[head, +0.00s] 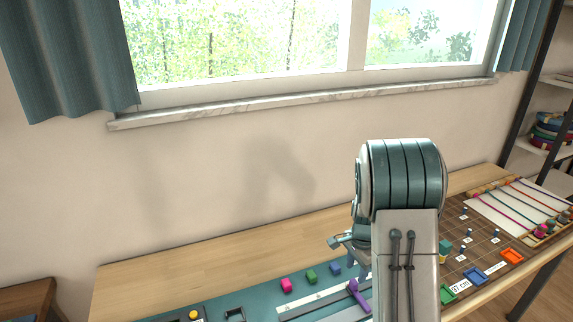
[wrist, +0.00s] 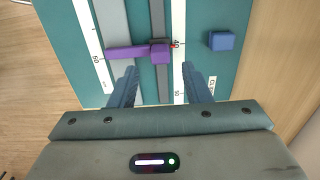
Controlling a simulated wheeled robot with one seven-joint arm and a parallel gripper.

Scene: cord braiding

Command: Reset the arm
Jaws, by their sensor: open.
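My gripper (wrist: 160,88) is open in the wrist view, its two fingers apart above the teal mat (wrist: 238,18). A purple slider-like piece (wrist: 128,52) with a block at one end lies across the grey track just beyond the fingertips. It is not between the fingers as far as I can see. It also shows in the head view (head: 357,295), beside my arm. In the head view my arm hides much of the bench's middle, and only part of my gripper (head: 345,242) shows at its left.
A blue block (wrist: 221,41) sits right of the track. The wooden bench (head: 190,262) is clear at back left, below the window wall.

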